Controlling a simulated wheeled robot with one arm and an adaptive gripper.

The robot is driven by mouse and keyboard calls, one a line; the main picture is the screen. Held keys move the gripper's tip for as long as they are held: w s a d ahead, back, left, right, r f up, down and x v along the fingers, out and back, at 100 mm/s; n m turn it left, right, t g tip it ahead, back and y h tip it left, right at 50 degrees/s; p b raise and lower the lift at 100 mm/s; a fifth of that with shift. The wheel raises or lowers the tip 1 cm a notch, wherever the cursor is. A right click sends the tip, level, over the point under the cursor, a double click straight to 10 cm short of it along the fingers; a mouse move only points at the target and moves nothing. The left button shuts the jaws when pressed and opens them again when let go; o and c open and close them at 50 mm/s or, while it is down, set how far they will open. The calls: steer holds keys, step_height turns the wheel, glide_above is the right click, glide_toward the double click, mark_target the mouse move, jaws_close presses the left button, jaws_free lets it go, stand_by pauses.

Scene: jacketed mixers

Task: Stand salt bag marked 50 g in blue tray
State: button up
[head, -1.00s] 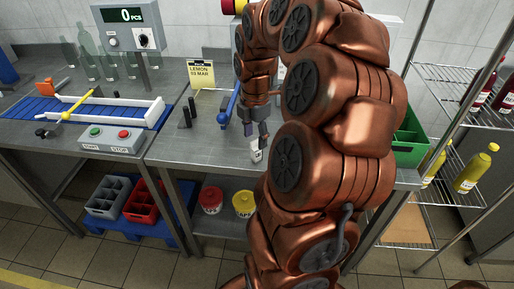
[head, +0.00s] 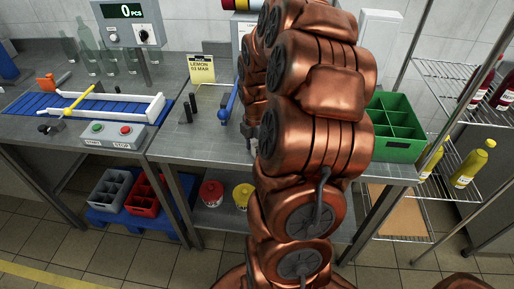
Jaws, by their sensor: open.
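My copper arm fills the middle of the head view and covers much of the right-hand bench. Only a small dark part of my gripper (head: 249,138) shows at the arm's left edge, low over the bench top; its fingertips are mostly hidden. No salt bag can be made out now, and the space at and behind the gripper is hidden by my arm. No blue tray on the bench can be made out either.
A green divided crate (head: 398,130) stands right of my arm. Left are dark posts (head: 190,108), a blue-handled tool (head: 228,105) and a lemon sign (head: 202,69). A start/stop box (head: 112,134) and blue conveyor (head: 60,104) lie further left. Red (head: 211,193) and yellow (head: 242,196) tubs are below.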

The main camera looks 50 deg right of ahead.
jaws_close()
stand_by(0.3)
